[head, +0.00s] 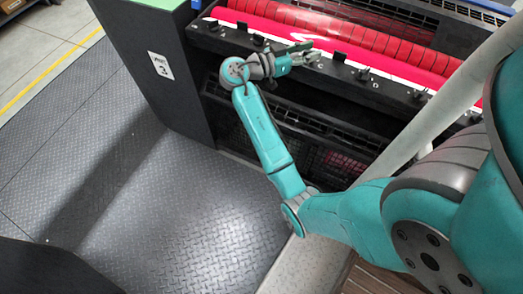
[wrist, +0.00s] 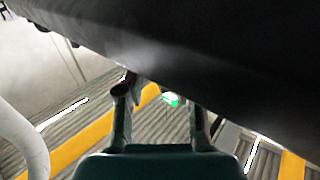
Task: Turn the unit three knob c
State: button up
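Unit three, marked by a white label with a 3 (head: 160,65), has a black rail with a row of small dark knobs in front of a red roller. Knobs show left of my gripper (head: 258,40) and right of it (head: 362,74). My gripper (head: 306,52) is at the rail, between these knobs. In the wrist view my gripper (wrist: 161,95) has its two fingers apart, with background showing between them. A dark surface (wrist: 220,60) crosses above the fingertips. Any knob at the fingertips is hidden.
The red roller (head: 330,33) lies just behind the rail. A dark side panel (head: 150,80) stands at the unit's left. A pale diagonal rail (head: 430,115) is close to my arm on the right. The patterned metal floor (head: 170,200) is clear.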

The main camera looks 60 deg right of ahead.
jog(key=n+t, duration=0.1)
jog(key=n+t+h, duration=0.1)
jog(key=t, duration=0.1)
jog(key=shift+s+a+h, duration=0.1)
jog(key=shift+s+h, duration=0.05)
jog(key=shift+h, duration=0.15)
jog(key=shift+w+a+n+t, duration=0.2)
jog(key=shift+n+t, duration=0.2)
jog(key=shift+t, duration=0.1)
jog(key=v, duration=1)
jog(key=a+f+n+t+y, duration=0.2)
jog(key=a+f+n+t, duration=0.2)
jog(key=f+n+t, duration=0.65)
jog(key=s+a+f+n+t+y, duration=0.2)
jog(key=a+f+n+y, duration=0.1)
jog(key=a+f+n, duration=0.1)
jog(key=s+a+f+n+t+y, duration=0.1)
jog(key=a+f+n+t+y, duration=0.1)
jog(key=a+f, duration=0.4)
jog(key=shift+s+a+f+n+t+y, duration=0.3)
jog(key=shift+s+f+n+t+y, duration=0.1)
jog(key=shift+f+n+y, duration=0.35)
jog(key=shift+r, duration=0.15)
